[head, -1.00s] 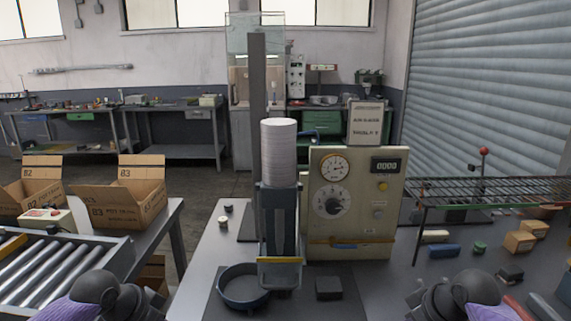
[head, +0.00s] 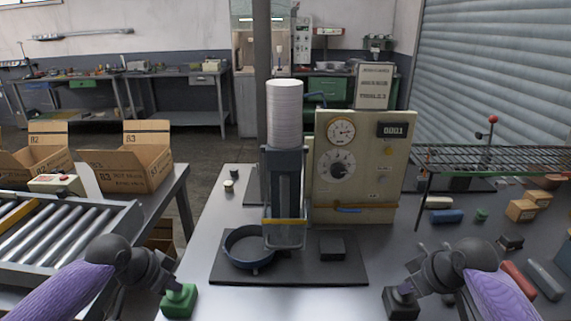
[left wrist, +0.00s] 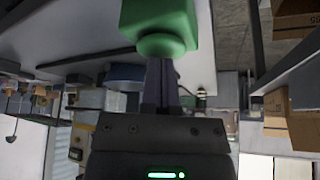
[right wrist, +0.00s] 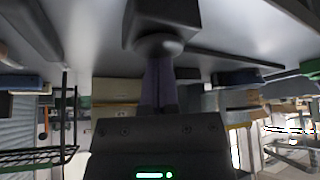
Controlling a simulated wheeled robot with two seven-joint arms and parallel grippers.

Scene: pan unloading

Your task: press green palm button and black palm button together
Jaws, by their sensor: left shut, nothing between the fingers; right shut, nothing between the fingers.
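The green palm button (head: 179,300) stands at the bottom left of the head view, on the front of the table. It fills the top of the left wrist view (left wrist: 160,22). My left gripper (left wrist: 161,62) is shut and empty, with its fingertips against the button's rounded top. The black palm button (head: 401,303) stands at the bottom right of the head view and at the top of the right wrist view (right wrist: 162,22). My right gripper (right wrist: 159,62) is shut and empty, with its fingertips at that button's top. How far either button is pushed in cannot be told.
Between the buttons is a press with a white cylinder (head: 284,115), a blue ring (head: 247,262) and a black block (head: 332,247) on a dark plate. A control panel (head: 362,160) stands behind. Rollers (head: 60,245) are left; a wire rack (head: 490,160) is right.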

